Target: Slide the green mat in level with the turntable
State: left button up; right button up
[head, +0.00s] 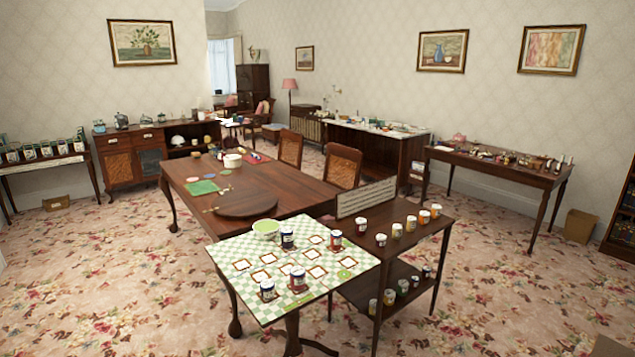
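The green mat (202,187) is a small flat square lying on the long wooden table (300,192), near its left edge. The turntable (246,204) is a round, dark wooden disc on the same table, closer to me and to the right of the mat. The two look apart, with a thin, light, stick-like item (211,209) by the disc's left side. Neither of my grippers shows in the head view.
A white pot (232,161) stands farther back on the long table. Flowered carpet is open at left.

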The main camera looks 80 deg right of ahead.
aim_at(204, 187)
jog(key=z, duration=1.3)
jog(key=i, duration=4.35)
jog(key=z, duration=0.6)
